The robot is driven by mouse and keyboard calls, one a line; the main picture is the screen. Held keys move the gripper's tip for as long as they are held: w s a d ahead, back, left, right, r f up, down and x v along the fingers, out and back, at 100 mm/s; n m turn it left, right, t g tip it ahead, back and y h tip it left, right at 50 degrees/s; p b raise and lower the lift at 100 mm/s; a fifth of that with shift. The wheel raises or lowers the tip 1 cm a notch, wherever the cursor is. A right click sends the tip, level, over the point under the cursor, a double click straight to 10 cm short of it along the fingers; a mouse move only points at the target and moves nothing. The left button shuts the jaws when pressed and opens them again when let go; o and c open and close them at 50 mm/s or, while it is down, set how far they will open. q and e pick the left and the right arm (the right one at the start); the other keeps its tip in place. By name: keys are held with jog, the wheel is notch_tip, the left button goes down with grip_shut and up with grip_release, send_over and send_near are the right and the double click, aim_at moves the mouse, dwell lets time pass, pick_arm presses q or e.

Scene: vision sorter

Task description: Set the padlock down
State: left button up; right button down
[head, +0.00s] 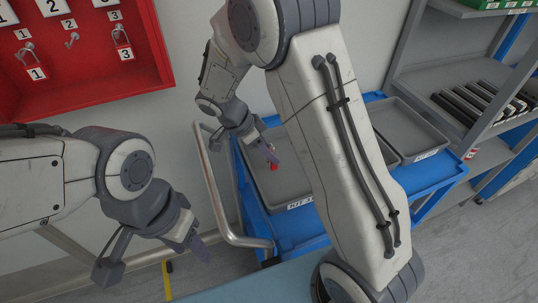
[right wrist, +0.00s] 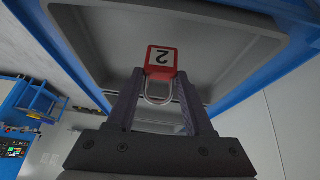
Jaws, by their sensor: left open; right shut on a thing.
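A red padlock (right wrist: 162,58) with a white label reading 2, upside down in the right wrist view, is held by its shackle between the fingers of my right gripper (right wrist: 159,78). In the head view the same padlock shows as a small red patch (head: 273,164) at the tips of my right gripper (head: 268,153), over the left grey tray (head: 287,187) on the blue cart (head: 295,238). I cannot tell whether the padlock touches the tray floor. My left gripper (head: 200,246) is open and empty at the lower left, away from the cart.
A second grey tray (head: 410,132) sits on the cart at the right, partly hidden by my right arm. A red board (head: 100,72) with numbered hooks and padlocks 1 and 3 hangs at upper left; hook 2 is empty. A grey shelf (head: 455,70) stands at right.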

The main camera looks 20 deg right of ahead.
notch_tip(320, 180, down, 2)
jog(key=shift+f, duration=0.25)
jog(key=shift+f, duration=0.1)
jog(key=shift+f, duration=0.1)
jog(key=shift+c, duration=1.4)
grip_release()
